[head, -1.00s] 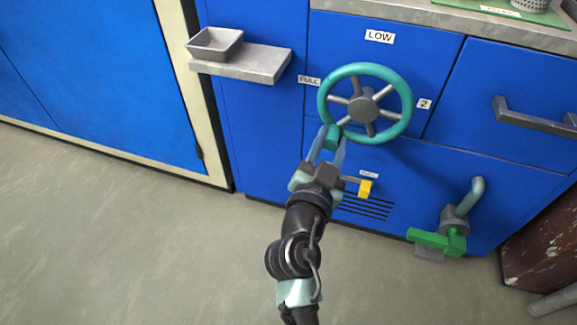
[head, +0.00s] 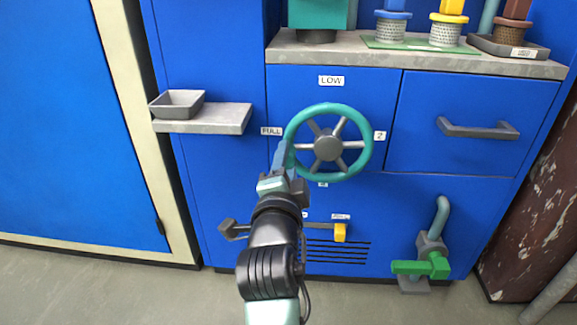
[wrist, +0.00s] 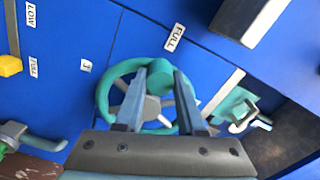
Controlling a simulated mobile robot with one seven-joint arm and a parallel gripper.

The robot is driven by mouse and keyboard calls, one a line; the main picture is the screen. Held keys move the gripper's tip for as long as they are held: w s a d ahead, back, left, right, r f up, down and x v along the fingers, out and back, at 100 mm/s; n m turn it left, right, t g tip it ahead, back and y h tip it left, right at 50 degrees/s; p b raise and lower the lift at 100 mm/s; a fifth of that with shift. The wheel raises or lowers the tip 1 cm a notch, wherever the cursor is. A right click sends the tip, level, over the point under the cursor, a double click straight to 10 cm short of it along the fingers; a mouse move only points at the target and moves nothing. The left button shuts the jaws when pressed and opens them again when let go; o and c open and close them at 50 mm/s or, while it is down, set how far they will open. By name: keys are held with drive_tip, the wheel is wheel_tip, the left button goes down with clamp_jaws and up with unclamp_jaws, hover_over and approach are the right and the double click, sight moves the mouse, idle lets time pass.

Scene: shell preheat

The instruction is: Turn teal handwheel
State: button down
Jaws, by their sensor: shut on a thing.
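The teal handwheel (head: 328,108) with a grey hub and spokes is mounted on the blue cabinet front. My gripper (head: 284,158) is at the wheel's left rim, a little below mid-height, near the FULL label (head: 271,131). In the wrist view the two fingers (wrist: 160,78) are shut on the wheel's teal knob (wrist: 151,72). The wheel's rim also shows there (wrist: 104,97). In the head view my gripper hides the knob and part of the left rim.
A grey shelf (head: 225,120) with a tray (head: 176,103) juts out at left. A drawer handle (head: 478,130) is at right. Below are a yellow-ended lever (head: 340,232) and a green valve handle (head: 420,267). A stone counter (head: 350,53) runs above the wheel.

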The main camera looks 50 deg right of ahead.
drive_tip(key=shift+w+a+r+m, duration=0.1)
drive_tip(key=shift+w+r+m, duration=0.1)
drive_tip(key=shift+r+m, duration=0.3)
drive_tip(key=shift+r, duration=0.1)
drive_tip(key=c, duration=0.5)
unclamp_jaws()
drive_tip(key=shift+s, duration=0.1)
drive_tip(key=shift+s, duration=0.1)
drive_tip(key=p+v, duration=0.3)
drive_tip(key=v, duration=0.9)
drive_tip(key=shift+s+a, duration=0.2)
drive_tip(key=shift+a, duration=0.1)
